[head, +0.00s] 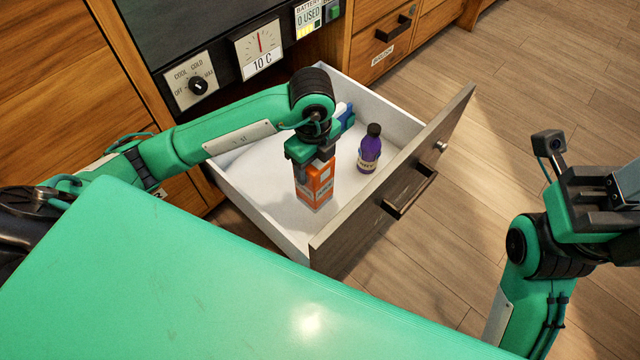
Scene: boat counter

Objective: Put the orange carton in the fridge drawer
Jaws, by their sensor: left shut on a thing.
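The orange carton (316,188) is upright inside the open fridge drawer (277,228). My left gripper (313,160) reaches down from above and is shut on the carton's top, which the fingers partly hide. The carton's base is at or close to the drawer floor; I cannot tell whether it touches. The drawer is white inside with a grey wooden front and is pulled well out. My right gripper (600,200) is at the right edge, outside the drawer and partly cut off by the frame; its fingers do not show clearly.
A purple bottle (369,150) with a dark cap stands in the drawer, right of the carton. The drawer front (395,180) with its dark handle juts over the wooden floor (420,275). Dials (198,85) sit on the panel behind. The drawer's left part is clear.

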